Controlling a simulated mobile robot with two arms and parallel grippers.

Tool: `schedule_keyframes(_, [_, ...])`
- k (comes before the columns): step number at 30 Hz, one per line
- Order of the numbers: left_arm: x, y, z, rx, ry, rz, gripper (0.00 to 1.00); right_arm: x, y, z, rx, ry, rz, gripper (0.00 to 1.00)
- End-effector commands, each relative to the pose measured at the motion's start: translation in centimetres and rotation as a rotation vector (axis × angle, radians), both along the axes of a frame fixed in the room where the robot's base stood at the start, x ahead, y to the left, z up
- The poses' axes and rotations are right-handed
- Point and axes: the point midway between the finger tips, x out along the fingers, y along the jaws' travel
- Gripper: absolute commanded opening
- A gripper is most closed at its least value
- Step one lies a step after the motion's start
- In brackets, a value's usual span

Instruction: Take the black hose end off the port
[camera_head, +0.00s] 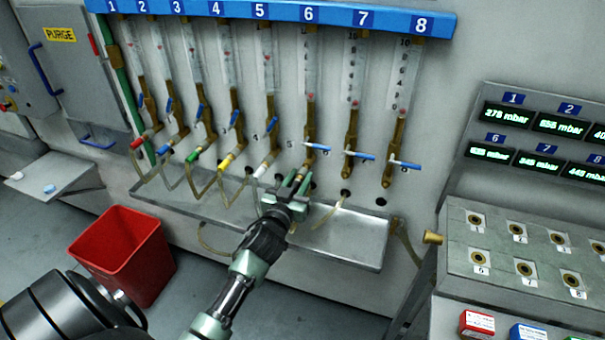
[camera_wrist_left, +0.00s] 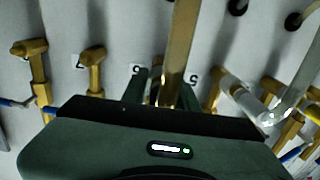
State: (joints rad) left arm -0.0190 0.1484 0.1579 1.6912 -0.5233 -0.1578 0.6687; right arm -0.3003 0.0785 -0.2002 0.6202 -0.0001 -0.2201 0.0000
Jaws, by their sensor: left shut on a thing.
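My left gripper (camera_head: 297,181) is shut on the black hose end at the lower brass port of column 6 (camera_head: 309,152). The hose end is hidden between and behind the fingers, so I cannot tell whether it still sits on the port. My right gripper is not in view.
Red (camera_head: 137,143), blue (camera_head: 164,149), green (camera_head: 192,155) and yellow (camera_head: 227,162) hose ends sit on ports further left. A metal drip tray (camera_head: 345,243) runs below. A red bin (camera_head: 122,250) stands at left; a socket panel (camera_head: 500,245) stands at right.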

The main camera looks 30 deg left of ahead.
Motion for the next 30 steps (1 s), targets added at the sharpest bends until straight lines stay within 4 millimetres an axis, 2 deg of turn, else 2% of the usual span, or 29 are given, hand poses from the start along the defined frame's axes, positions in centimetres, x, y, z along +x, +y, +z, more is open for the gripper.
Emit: schedule_keyframes(30, [-3.8, -0.9, 0.1, 0.000, -0.002, -0.001, 0.00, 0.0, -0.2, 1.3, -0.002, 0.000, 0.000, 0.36])
